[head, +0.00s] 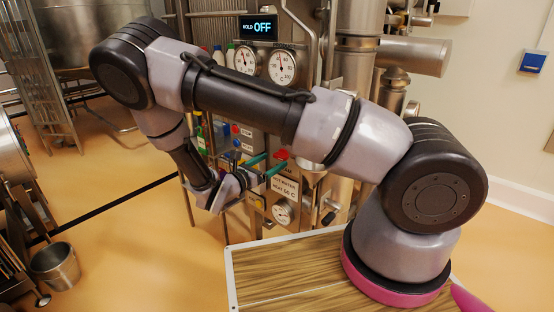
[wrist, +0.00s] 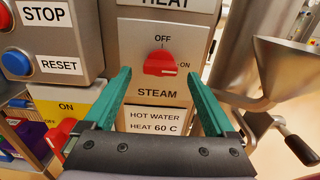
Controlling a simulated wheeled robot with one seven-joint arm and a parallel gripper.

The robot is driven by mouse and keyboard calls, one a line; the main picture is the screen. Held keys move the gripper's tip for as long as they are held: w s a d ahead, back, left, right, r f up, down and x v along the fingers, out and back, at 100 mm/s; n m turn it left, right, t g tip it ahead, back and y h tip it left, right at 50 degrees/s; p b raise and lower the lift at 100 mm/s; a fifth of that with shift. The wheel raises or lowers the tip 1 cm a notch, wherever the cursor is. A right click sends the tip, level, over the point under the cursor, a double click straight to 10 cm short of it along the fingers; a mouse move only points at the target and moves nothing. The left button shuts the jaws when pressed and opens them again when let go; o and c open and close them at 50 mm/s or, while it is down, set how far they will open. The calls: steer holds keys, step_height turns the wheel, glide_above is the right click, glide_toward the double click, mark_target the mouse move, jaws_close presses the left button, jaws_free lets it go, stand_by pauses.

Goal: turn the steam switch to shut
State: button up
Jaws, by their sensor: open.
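The steam switch (wrist: 166,63) is a red knob on a grey panel above the label STEAM. Its bar lies about level, toward the ON mark at its right; OFF is marked above it. In the head view the red steam switch (head: 281,154) shows just beyond my fingertips. My gripper (wrist: 157,74) is open and empty, with its green fingers spread to either side of and below the knob in the wrist view. In the head view my gripper (head: 268,163) reaches toward the panel. I cannot tell whether a finger touches the panel.
A grey box with a red STOP button (wrist: 6,15) and a blue RESET button (wrist: 16,61) stands at the left. A yellow ON plate (wrist: 68,106) with a red handle is lower left. A steel funnel (wrist: 285,68) and a black-handled lever (wrist: 300,148) are at the right.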

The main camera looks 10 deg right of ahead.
mark_target(278, 158)
steer(key=shift+x, duration=1.6)
steer(key=shift+c, duration=0.3)
steer(key=c, duration=1.3)
